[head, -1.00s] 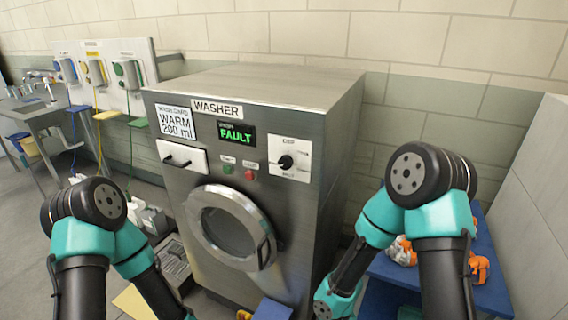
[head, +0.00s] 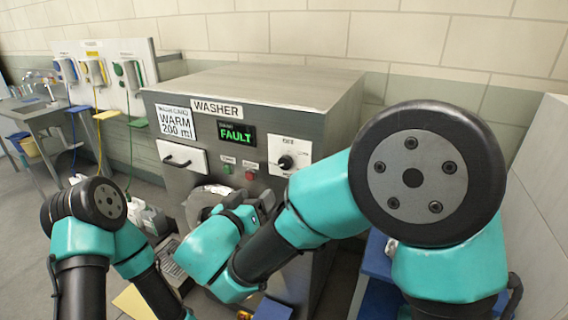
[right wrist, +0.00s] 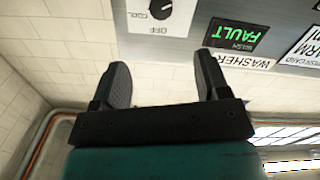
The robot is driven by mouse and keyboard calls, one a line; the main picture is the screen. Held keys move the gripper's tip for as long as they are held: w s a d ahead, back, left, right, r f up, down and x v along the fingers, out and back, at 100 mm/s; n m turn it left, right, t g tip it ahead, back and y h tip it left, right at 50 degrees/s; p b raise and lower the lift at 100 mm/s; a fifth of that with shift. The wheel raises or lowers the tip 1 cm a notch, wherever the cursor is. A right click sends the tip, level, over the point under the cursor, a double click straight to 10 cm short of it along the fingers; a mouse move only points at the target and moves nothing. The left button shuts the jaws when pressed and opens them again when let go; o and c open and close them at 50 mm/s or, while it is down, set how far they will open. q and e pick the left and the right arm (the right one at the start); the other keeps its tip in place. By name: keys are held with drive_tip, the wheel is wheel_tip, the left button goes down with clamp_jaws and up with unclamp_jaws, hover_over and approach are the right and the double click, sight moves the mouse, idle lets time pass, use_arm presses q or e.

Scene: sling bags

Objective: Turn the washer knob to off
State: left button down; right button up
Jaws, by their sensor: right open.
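The washer (head: 325,92) has a dark round knob (head: 286,162) on a white plate at the upper right of its front. The knob also shows at the top of the right wrist view (right wrist: 163,10), partly cut off, beside the upside-down OFF label (right wrist: 162,30); I cannot read its setting surely. The green display (head: 236,135) reads FAULT. My right gripper (head: 256,203) is in front of the washer, below the knob and apart from it. Its two dark fingers stand wide open and empty in the right wrist view (right wrist: 165,85). My left gripper is out of view.
A green and a red button (head: 250,175) sit left of the knob. A drawer handle (head: 177,162) is further left. My right arm hides most of the round door. Blue-topped furniture (head: 378,257) stands at right, near the wall.

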sight(284, 163)
drive_tip(key=shift+a+r, duration=0.2)
drive_tip(key=shift+r, duration=0.1)
drive_tip(key=x, duration=1.7)
drive_tip(key=shift+w+d+r, duration=0.1)
drive_tip(key=shift+d+r, duration=0.05)
drive_tip(key=c, duration=0.9)
